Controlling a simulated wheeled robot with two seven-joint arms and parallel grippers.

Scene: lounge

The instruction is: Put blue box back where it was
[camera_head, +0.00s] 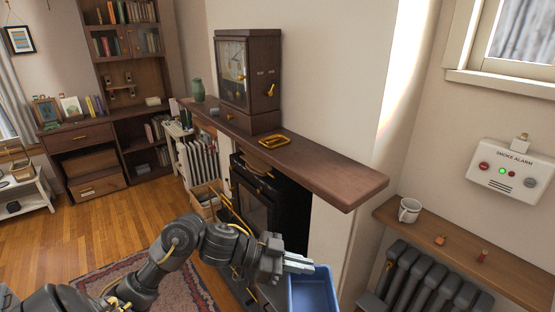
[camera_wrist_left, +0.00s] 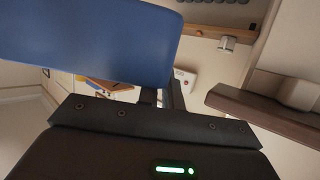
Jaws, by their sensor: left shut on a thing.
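The blue box (camera_head: 313,291) is an open-topped blue bin at the bottom of the head view, right of centre. My left gripper (camera_head: 298,264) comes in from the left and is shut on the box near its upper left rim. The box hangs in front of the fireplace, lower in the picture than the mantel shelf. In the left wrist view the box (camera_wrist_left: 90,40) fills the upper left, close to the fingers (camera_wrist_left: 165,95). The lower part of the box is cut off by the head view's edge. My right gripper is not in view.
The wooden mantel shelf (camera_head: 330,172) juts out above the box, with a clock (camera_head: 249,80) and a yellow tray (camera_head: 273,141). A wall shelf (camera_head: 455,243) with a white mug (camera_head: 409,210) is at right above a radiator (camera_head: 425,281). A cardboard box (camera_head: 206,199) stands beside the fireplace.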

